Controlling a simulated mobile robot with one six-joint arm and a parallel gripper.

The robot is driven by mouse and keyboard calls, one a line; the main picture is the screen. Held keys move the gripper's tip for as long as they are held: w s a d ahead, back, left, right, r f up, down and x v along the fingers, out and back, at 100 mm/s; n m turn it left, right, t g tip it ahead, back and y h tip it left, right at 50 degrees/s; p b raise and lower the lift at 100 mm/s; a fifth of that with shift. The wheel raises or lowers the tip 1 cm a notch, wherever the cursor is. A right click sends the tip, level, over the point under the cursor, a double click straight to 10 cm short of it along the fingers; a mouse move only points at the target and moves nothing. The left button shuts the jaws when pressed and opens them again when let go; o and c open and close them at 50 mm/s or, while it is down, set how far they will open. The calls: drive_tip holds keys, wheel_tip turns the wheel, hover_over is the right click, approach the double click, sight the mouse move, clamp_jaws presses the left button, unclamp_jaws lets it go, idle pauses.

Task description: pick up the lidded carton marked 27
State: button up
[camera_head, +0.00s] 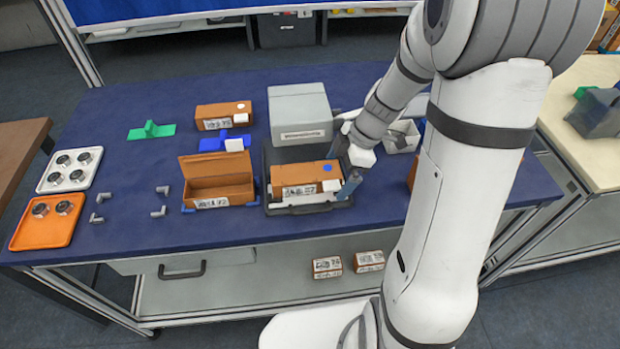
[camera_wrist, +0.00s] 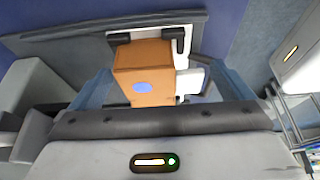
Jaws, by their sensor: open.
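The lidded carton (camera_head: 306,173) is brown with a blue dot on its lid, and its front label seems to end in 27. It sits in a dark tray (camera_head: 284,210) in front of the grey machine. My gripper (camera_head: 350,185) is low at the carton's right end. In the wrist view, the carton (camera_wrist: 144,66) shows its blue dot and lies between the two blue-grey fingers of my gripper (camera_wrist: 155,85). The fingers are apart; contact with the carton cannot be told. My arm hides part of the bench to the right.
The grey machine (camera_head: 300,113) stands right behind the carton. An open brown carton (camera_head: 217,188) is close on the left. A closed carton (camera_head: 222,115) with a white dot is farther back. A white bin (camera_head: 401,137) stands behind my gripper.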

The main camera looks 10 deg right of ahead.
drive_tip(key=c, duration=0.8)
drive_tip(key=shift+c, duration=0.3)
drive_tip(key=shift+r, duration=0.15)
